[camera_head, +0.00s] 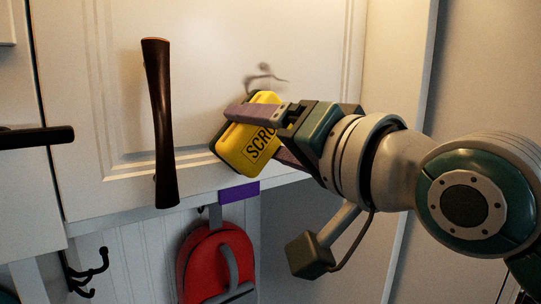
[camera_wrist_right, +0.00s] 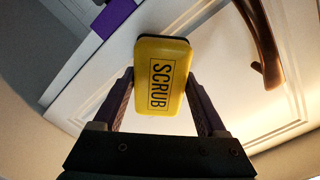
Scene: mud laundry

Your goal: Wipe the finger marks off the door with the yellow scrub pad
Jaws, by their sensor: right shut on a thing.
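The white door (camera_head: 100,70) has a raised panel and a dark vertical handle (camera_head: 160,125). Dark finger marks (camera_head: 264,75) show on the panel, right of the handle. My right gripper (camera_head: 262,130) is shut on the yellow scrub pad (camera_head: 248,150), which is labelled "SCRUB" and has a dark face on the door side. The pad is tilted and lies just below and left of the marks in the head view. In the right wrist view the pad (camera_wrist_right: 162,80) sits between the two fingers, over the door. Whether it touches the door I cannot tell. My left gripper is not in view.
A purple tag (camera_head: 238,193) is at the door's lower edge. Below hangs a red backpack (camera_head: 212,262), with dark hooks (camera_head: 88,268) to its left. Another dark handle (camera_head: 35,137) is at the far left. The handle also shows in the right wrist view (camera_wrist_right: 264,45).

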